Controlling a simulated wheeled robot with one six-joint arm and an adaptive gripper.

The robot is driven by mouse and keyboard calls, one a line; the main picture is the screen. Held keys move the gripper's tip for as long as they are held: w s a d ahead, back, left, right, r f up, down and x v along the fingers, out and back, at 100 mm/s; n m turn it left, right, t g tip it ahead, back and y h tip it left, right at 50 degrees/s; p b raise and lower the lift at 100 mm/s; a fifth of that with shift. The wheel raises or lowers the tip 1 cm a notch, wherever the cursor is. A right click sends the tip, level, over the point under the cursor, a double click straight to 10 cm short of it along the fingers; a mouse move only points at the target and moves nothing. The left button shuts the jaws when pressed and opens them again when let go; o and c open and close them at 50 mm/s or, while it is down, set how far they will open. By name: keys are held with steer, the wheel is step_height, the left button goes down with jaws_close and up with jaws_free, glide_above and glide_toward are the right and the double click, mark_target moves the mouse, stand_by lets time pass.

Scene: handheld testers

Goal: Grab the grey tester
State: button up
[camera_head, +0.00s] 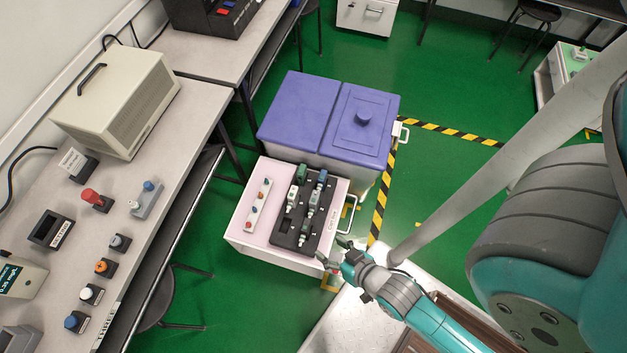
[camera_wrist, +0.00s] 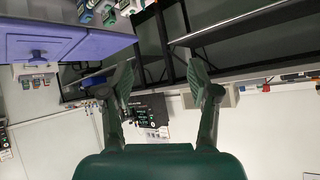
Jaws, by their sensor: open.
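Several handheld testers sit in a black holder (camera_head: 286,238) on top of a small pale cart (camera_head: 261,229) in the head view. One is green (camera_head: 301,172) and one has a blue top (camera_head: 322,177). Greyish ones show at the left (camera_head: 292,195), the right (camera_head: 313,198) and the near end (camera_head: 305,229); I cannot tell for sure which is the grey tester. My gripper (camera_head: 336,254) is open and empty, just off the cart's near right corner, apart from the testers. In the wrist view, my open fingers (camera_wrist: 160,78) have nothing between them; a few testers (camera_wrist: 108,14) show at the top edge.
A white strip with knobs (camera_head: 258,206) lies left of the holder. A bin with purple lids (camera_head: 300,108) stands behind the cart. A bench (camera_head: 180,165) with buttons and a beige box (camera_head: 120,100) runs along the left. Green floor is open beyond the striped tape (camera_head: 450,132).

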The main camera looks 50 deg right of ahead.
steer(key=w+d+f+m+g, duration=0.35)
steer(key=w+f, duration=0.25)
steer(key=f, duration=0.3)
steer(key=m+g+y, duration=0.2)
steer(key=m+g, duration=0.4)
steer(key=g, duration=0.1)
glide_above(317, 196)
steer(key=shift+t, duration=0.25)
steer(key=f, duration=0.5)
steer(key=shift+a+f, duration=0.1)
steer(key=shift+a, duration=0.1)
steer(key=shift+d+f, duration=0.1)
steer(key=shift+f, duration=0.05)
step_height(317, 196, down, 5)
steer(key=shift+w+a+f, duration=0.15)
steer(key=shift+f, duration=1.2)
steer(key=shift+w+a+f, duration=0.1)
steer(key=shift+f, duration=1.2)
jaws_close()
